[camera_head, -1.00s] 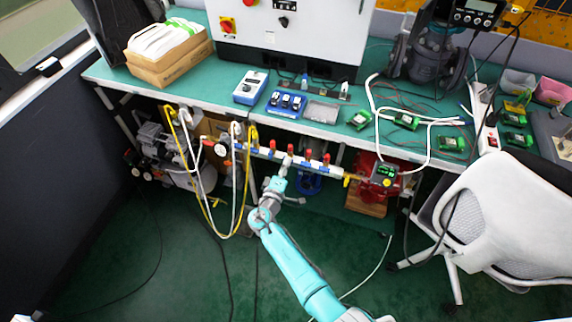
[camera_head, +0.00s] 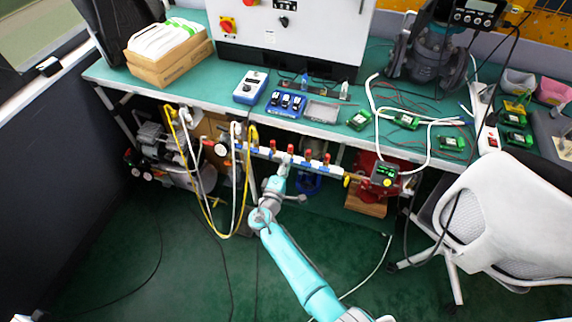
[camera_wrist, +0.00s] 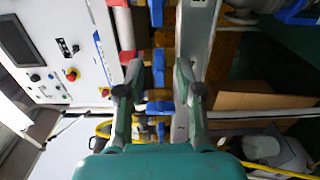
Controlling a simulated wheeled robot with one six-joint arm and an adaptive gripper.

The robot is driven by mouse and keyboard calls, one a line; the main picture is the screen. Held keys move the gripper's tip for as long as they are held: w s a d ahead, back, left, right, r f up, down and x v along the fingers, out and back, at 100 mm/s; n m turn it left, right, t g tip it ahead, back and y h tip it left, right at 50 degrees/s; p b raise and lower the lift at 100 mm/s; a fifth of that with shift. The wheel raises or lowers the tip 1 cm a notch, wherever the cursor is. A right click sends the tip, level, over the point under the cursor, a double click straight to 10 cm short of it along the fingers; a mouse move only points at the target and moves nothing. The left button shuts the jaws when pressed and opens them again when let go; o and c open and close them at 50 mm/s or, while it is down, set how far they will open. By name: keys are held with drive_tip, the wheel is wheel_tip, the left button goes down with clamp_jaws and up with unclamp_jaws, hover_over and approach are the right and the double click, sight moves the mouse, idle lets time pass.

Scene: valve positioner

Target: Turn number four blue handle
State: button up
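A pale manifold pipe (camera_head: 333,169) with several red and blue valve parts runs under the front edge of the bench. My gripper (camera_head: 286,163) reaches up to the middle of this pipe; its fingertips are too small to judge there. In the wrist view my gripper (camera_wrist: 158,70) is open, its two fingers apart. A blue handle (camera_wrist: 158,66) shows between the fingertips, with gaps on both sides. Another blue handle (camera_wrist: 159,108) lies nearer the palm, and one more (camera_wrist: 157,13) is beyond the fingertips. I cannot tell which handle is number four.
Yellow and white hoses (camera_head: 236,190) hang left of my arm. A red device (camera_head: 366,169) stands at the pipe's right end. A white chair (camera_head: 480,215) is at the right. The green floor (camera_head: 190,265) left of my arm is mostly clear, with thin cables.

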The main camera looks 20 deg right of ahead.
drive_tip(key=v, duration=1.2)
idle(0.4)
